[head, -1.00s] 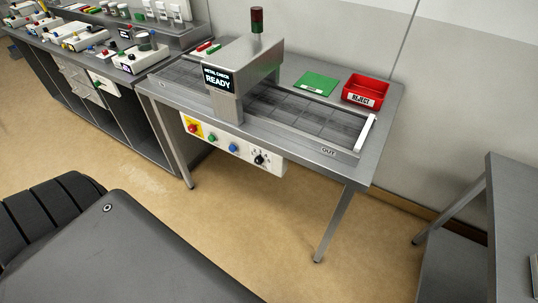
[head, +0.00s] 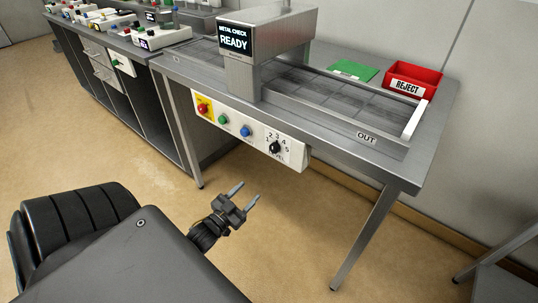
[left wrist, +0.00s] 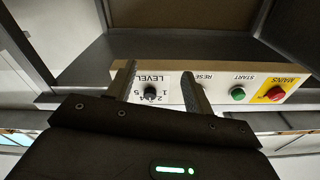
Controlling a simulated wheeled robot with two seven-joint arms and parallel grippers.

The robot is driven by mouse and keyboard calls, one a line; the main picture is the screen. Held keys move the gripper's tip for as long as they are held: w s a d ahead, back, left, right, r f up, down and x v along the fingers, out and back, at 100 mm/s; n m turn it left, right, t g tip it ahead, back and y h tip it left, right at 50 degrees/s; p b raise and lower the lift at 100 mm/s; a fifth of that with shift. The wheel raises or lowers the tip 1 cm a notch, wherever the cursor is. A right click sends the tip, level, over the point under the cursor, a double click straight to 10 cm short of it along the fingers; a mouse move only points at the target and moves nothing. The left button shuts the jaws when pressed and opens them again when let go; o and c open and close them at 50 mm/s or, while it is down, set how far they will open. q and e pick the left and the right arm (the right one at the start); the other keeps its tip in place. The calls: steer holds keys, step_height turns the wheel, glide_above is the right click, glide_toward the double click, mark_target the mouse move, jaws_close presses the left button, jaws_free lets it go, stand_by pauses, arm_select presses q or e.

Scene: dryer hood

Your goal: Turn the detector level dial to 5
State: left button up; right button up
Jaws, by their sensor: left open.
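The level dial (head: 275,148) is a black knob on the white control panel (head: 260,152) under the front edge of the metal check table. Numbers 1 to 5 surround it; its pointer seems to be up near the 3, but the setting is too small to be sure. My left gripper (head: 248,192) is open and empty, below and in front of the panel, apart from the dial. In the left wrist view, upside down, the dial (left wrist: 150,91) shows between the two open fingers (left wrist: 160,85). My right gripper is not in view.
On the same panel are a red mains switch (head: 203,108), a green start button (head: 223,119) and a blue reset button (head: 245,131). The display (head: 234,38) reads READY. A red reject bin (head: 412,80) and a green sheet (head: 353,70) stand on top. Floor before the panel is clear.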

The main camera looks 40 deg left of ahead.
mark_target(273, 150)
arm_select(q)
step_height(273, 150, up, 9)
steer(key=d+m+t+h+b, duration=0.1)
steer(key=t+h+b, duration=0.1)
steer(key=t, duration=0.1)
steer(key=p+x, duration=0.1)
steer(key=x, duration=0.8)
steer(key=shift+w+d+r, duration=0.1)
steer(key=shift+d+r, duration=0.1)
steer(key=shift+w+r, duration=0.15)
steer(key=shift+w, duration=0.35)
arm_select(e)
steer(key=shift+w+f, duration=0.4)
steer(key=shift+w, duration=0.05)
arm_select(q)
steer(key=c, duration=1)
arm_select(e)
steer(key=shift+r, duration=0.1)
arm_select(q)
steer(key=shift+m, duration=0.3)
